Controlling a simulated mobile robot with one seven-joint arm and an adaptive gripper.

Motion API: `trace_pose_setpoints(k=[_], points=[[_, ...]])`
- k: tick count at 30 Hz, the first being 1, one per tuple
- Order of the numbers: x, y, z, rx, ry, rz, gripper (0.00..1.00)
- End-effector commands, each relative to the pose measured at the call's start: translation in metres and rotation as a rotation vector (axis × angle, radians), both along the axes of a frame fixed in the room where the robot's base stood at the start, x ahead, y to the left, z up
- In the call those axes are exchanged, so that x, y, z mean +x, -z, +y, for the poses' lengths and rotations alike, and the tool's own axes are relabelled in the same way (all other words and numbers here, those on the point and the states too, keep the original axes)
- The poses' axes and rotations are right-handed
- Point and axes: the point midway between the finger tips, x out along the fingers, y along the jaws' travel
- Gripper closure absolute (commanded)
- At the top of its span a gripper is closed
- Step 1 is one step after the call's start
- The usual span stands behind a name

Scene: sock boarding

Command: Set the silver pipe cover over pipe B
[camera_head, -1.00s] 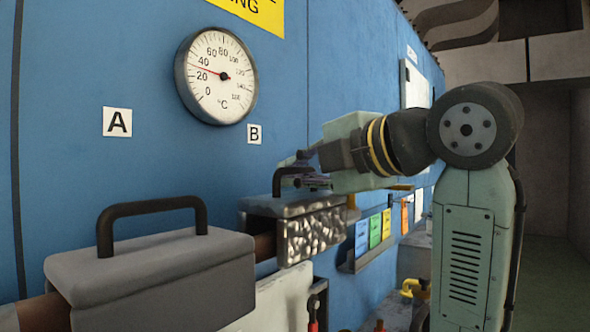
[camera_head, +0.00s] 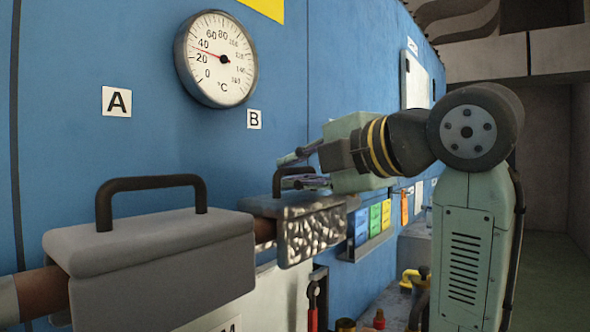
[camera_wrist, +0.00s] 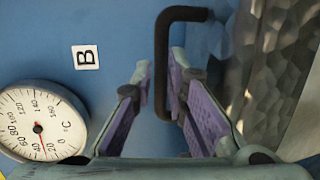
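The silver pipe cover (camera_head: 312,232), hammered metal with a black handle (camera_head: 296,171), sits over the brown pipe (camera_head: 264,230) below label B (camera_head: 254,119). The pipe meets the cover's left end; the rest of its length inside is hidden. My gripper (camera_head: 298,170) is at the handle from the right. Its fingers are spread, one above and one below the handle. In the wrist view the handle (camera_wrist: 161,75) stands between the two open fingers (camera_wrist: 160,80), close to the right one, with a gap on the left. The cover's dimpled side (camera_wrist: 262,70) fills the right there.
A grey cover (camera_head: 150,245) with a black handle sits on the pipe below label A (camera_head: 116,101). A round gauge (camera_head: 216,59) is on the blue wall above.

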Motion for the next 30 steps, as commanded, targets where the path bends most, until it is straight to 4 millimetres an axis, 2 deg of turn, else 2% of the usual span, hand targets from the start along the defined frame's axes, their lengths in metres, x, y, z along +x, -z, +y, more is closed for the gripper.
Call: trace_pose_setpoints(k=[7,17,20,30], points=[[0.000,0.000,0.000,0.000,0.000,0.000,0.68],[-0.002,0.000,-0.003,-0.001,0.001,0.001,0.68],[-0.010,-0.003,-0.010,-0.001,0.002,0.000,0.68],[-0.061,-0.018,-0.057,0.001,0.003,-0.001,0.68]])
